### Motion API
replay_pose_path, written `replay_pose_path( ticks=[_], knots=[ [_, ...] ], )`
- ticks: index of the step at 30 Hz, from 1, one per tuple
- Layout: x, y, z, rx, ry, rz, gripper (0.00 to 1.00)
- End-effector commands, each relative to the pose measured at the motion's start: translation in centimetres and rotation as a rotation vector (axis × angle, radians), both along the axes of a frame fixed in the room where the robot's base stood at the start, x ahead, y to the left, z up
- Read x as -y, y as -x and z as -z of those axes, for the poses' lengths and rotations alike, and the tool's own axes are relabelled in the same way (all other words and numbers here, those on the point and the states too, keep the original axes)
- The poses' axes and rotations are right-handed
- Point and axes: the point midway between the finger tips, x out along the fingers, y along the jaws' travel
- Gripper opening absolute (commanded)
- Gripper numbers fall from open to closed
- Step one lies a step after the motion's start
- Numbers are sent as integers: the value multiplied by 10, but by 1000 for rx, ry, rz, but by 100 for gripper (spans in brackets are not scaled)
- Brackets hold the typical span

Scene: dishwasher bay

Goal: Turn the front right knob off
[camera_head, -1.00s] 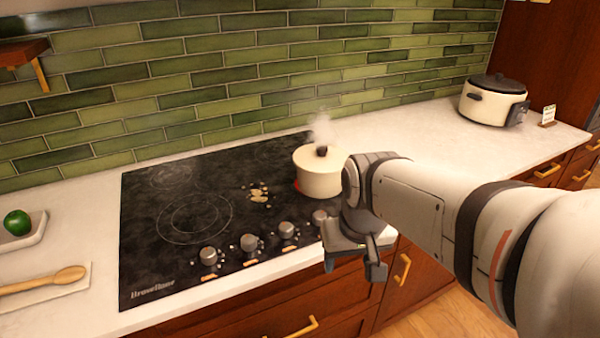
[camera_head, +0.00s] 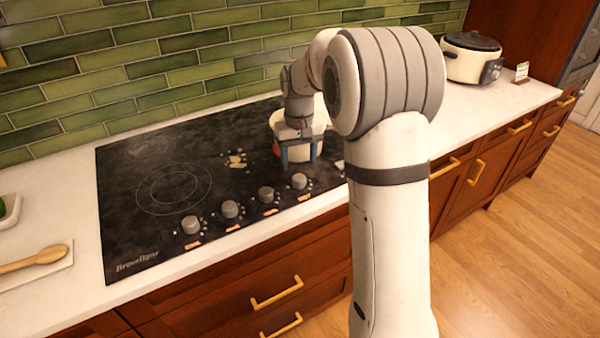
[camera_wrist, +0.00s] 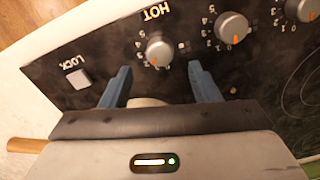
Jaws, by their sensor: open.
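Several grey knobs stand in a row along the cooktop's front edge. The rightmost knob (camera_head: 299,181) is closest to my gripper (camera_head: 299,161), which is open and empty, pointing down with blue fingers. In the wrist view this knob (camera_wrist: 160,48) lies just beyond the open fingertips (camera_wrist: 160,68), apart from them, beside a "HOT" label. It has an orange mark at its lower side; the exact setting is too small to tell. The black cooktop (camera_head: 130,215) has a cream pot (camera_head: 319,118) at the right, partly hidden by my gripper; a red glow shows at its base.
A lock button (camera_wrist: 77,79) lies beside the rightmost knob. Other knobs (camera_head: 266,194) stand to its left. A wooden spoon (camera_head: 40,257) lies at the far left. A cream cooker (camera_head: 470,60) stands at the back right. The counter between cooker and cooktop is clear.

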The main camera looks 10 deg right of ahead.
Motion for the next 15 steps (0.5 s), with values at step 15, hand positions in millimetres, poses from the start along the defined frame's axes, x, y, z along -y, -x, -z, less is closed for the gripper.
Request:
replay_pose_path(
  ticks=[15],
  knots=[
    [1, 0, 55, 1, 0, 1, 56]
  ],
)
